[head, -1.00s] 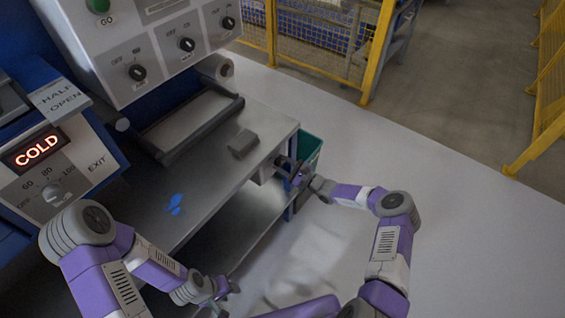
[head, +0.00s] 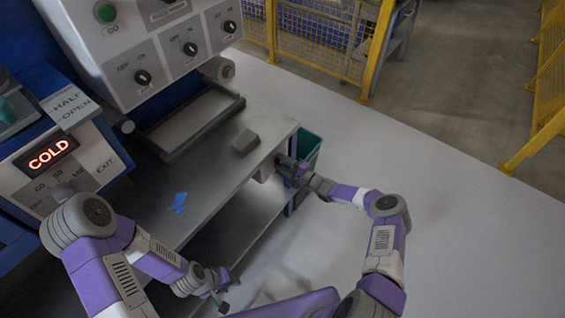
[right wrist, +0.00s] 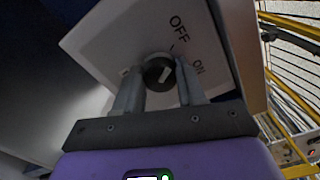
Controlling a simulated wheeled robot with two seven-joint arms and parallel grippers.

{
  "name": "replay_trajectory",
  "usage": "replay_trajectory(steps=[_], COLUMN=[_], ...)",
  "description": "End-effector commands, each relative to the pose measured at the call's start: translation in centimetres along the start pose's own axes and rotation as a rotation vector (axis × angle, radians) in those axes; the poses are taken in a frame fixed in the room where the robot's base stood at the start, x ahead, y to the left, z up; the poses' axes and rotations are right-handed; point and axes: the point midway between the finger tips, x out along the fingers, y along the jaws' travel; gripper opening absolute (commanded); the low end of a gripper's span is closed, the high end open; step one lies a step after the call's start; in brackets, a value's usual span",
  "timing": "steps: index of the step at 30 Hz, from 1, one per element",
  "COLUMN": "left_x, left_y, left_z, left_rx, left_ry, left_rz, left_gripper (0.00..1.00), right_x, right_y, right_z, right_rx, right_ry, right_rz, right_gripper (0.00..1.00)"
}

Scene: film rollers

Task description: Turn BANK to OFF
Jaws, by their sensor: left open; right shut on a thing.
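In the right wrist view a black round knob (right wrist: 158,74) with a white pointer line sits on a pale switch box (right wrist: 110,45) marked OFF and ON. My right gripper (right wrist: 160,88) has its fingers on both sides of the knob and is shut on it. The pointer slants up and right; I cannot tell which mark it meets. No BANK label is readable. In the head view the box (head: 265,170) is at the bench's right end, with my right gripper (head: 290,168) against it. My left gripper (head: 222,290) is open and empty below the bench front.
The upper panel (head: 165,55) has three black knobs and a green GO button (head: 105,12). A COLD display (head: 50,155) is at left. A green bin (head: 308,150) stands behind my right gripper. A yellow fence (head: 380,40) is beyond; the floor right is clear.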

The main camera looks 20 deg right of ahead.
Motion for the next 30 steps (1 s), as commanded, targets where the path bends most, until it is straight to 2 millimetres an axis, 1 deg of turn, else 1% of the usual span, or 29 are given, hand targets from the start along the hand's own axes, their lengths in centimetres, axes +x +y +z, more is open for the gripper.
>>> replay_trajectory(steps=[16,17,21,30], left_x=[-0.11,-0.11,-0.11,-0.16], left_y=[0.04,0.04,0.04,0.06], left_z=[0.01,0.0,0.01,0.01], left_rx=[0.0,0.0,0.0,0.0], left_ry=[0.0,0.0,0.0,0.0], left_rz=[0.0,0.0,0.0,0.0], left_gripper=[0.43,0.43,0.43,0.43], right_x=[-0.04,-0.04,-0.04,-0.16], right_y=[0.04,0.04,0.03,-0.01], right_z=[-0.06,-0.05,-0.05,-0.03], right_rx=[-0.027,-0.027,-0.026,-0.024], right_ry=[0.001,0.001,0.001,0.001], right_rz=[0.001,0.001,0.001,0.0], right_gripper=[0.09,0.42,0.64,0.65])
